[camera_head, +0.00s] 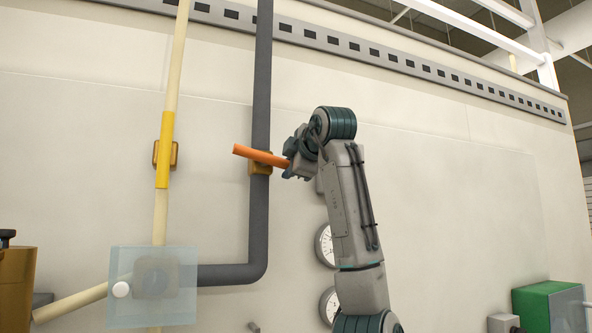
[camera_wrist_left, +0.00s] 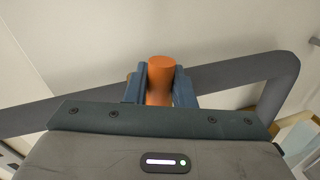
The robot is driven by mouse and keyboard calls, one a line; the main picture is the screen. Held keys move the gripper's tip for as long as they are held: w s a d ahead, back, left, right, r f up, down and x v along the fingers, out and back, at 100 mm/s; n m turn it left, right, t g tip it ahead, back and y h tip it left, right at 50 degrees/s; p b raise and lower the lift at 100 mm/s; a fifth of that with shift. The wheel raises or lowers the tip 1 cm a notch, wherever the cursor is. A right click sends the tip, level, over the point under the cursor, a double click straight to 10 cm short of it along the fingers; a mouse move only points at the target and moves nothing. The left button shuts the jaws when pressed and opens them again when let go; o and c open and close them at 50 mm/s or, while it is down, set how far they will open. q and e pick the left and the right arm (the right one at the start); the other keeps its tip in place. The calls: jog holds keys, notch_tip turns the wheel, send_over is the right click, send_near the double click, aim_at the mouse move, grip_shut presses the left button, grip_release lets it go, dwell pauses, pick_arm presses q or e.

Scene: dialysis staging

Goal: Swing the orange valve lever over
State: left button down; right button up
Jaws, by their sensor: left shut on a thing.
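The orange valve lever (camera_head: 262,157) crosses the dark grey vertical pipe at a brass-coloured valve body (camera_head: 260,169). Its free left end is a little higher than its right end. My left gripper (camera_head: 289,166) is at the lever's right end, just right of the pipe. In the left wrist view the orange lever (camera_wrist_left: 160,78) sits between the two blue fingers (camera_wrist_left: 160,88), which are shut on it. In the head view the fingers are small and partly hidden by my wrist. My right gripper does not show.
The dark grey pipe (camera_head: 260,215) bends left into a translucent box (camera_head: 125,302). A cream pipe with a yellow sleeve (camera_head: 165,150) runs left of it. Two round gauges (camera_head: 324,245) sit partly behind my arm. A green box (camera_head: 548,305) stands at lower right. The wall right of my arm is bare.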

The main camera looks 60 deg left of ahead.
pick_arm(q)
jog(key=shift+r+n, duration=0.35)
jog(key=shift+n, duration=0.15)
jog(key=shift+r, duration=0.15)
jog(key=shift+r+n+t, duration=0.1)
jog(key=shift+n+t, duration=0.2)
jog(key=shift+n, duration=0.1)
jog(key=shift+r, duration=0.1)
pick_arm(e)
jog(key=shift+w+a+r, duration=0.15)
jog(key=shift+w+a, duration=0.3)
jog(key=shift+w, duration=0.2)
pick_arm(q)
jog(key=c, duration=1.3)
grip_release()
jog(key=shift+a, duration=0.15)
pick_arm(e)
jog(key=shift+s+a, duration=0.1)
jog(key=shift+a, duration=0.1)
